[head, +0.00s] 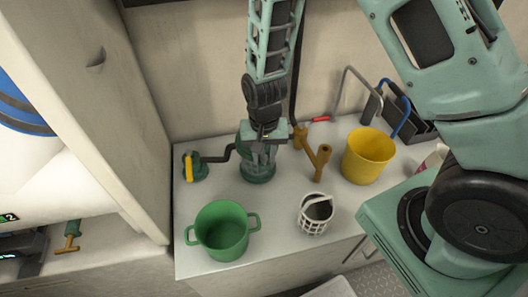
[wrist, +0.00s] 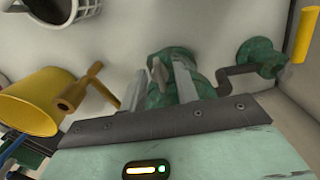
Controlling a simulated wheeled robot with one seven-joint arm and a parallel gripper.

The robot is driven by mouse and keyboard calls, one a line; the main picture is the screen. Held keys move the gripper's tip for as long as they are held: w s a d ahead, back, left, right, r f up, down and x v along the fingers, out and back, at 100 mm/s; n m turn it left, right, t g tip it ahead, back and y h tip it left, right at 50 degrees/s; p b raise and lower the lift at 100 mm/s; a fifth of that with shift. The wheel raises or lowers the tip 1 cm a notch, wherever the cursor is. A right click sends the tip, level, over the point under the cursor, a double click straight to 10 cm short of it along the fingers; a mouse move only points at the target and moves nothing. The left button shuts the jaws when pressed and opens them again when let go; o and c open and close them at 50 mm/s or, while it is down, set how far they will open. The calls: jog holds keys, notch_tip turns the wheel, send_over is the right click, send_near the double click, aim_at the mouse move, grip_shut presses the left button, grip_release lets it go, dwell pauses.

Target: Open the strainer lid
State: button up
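The strainer is a dark green cylinder (head: 258,175) standing on the white counter against the back wall. A pipe joins it on the left, and a brass-coloured pipe stands to its right. My gripper (head: 263,154) points down over its top and hides much of the lid. In the wrist view, my gripper's two grey fingers (wrist: 158,82) are spread apart. A small grey upright piece on the strainer's green top (wrist: 173,55) shows between them. I cannot tell whether the fingers touch it. The lid looks in place, though partly hidden.
A green valve with a yellow handle (head: 189,167) is left of the strainer. A green pot (head: 222,232) and a white basket (head: 314,224) stand in front. A yellow bucket (head: 368,157) and a dark rack (head: 415,125) are right. A cabinet side rises at left.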

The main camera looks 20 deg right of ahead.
grip_shut()
jog(key=shift+n, duration=0.3)
jog(key=n, duration=0.3)
jog(key=shift+n, duration=1.7)
jog(key=shift+r+n, duration=0.1)
jog(key=shift+n, duration=0.2)
